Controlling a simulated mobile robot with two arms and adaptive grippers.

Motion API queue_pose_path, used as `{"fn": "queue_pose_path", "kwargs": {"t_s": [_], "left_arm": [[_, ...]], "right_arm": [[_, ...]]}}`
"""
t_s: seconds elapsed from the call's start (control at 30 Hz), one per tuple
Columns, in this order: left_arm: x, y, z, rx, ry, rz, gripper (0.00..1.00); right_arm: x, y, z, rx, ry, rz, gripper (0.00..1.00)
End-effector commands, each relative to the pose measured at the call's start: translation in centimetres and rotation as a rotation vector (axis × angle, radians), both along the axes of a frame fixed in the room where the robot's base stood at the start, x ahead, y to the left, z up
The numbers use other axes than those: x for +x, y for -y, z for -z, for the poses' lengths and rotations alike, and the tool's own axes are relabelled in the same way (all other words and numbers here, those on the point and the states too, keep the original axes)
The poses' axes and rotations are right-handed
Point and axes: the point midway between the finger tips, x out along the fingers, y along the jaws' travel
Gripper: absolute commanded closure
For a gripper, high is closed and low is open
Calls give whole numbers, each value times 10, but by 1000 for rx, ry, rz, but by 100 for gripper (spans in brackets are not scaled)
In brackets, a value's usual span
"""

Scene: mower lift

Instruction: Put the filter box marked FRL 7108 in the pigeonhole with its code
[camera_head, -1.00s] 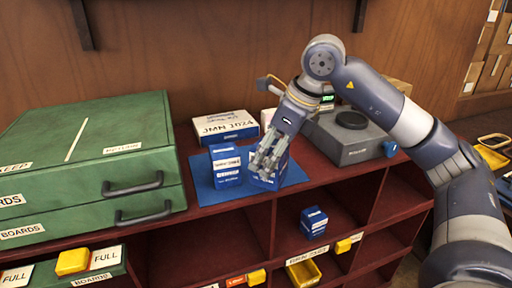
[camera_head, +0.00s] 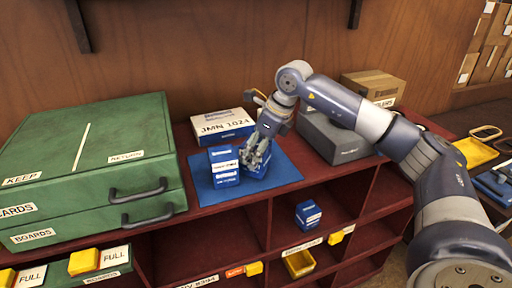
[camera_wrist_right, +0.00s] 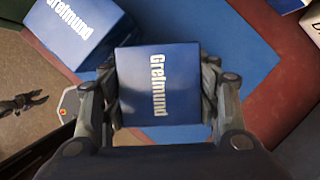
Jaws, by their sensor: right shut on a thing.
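My right gripper (camera_head: 254,158) is shut on a blue filter box (camera_head: 258,168) at the right part of the blue mat (camera_head: 287,170). Another blue box (camera_head: 308,215) stands in a pigeonhole of the dark red rack (camera_head: 240,209) below. My left gripper is not seen.
A white box labelled JMN 1024 (camera_head: 222,126) lies behind the mat. A green case (camera_head: 85,160) fills the left of the top. A grey device (camera_head: 335,140) and a cardboard box (camera_head: 374,86) stand at the right.

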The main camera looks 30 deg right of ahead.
Motion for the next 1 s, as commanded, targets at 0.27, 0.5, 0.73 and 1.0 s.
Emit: {"fn": "queue_pose_path", "kwargs": {"t_s": [0.27,0.5,0.73,1.0], "left_arm": [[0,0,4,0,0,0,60],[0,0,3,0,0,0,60],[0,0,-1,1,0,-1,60],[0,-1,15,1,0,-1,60]], "right_arm": [[0,0,3,0,2,0,77],[0,0,3,0,0,0,35],[0,0,-2,1,1,0,35],[-14,10,-42,0,7,2,35]]}}
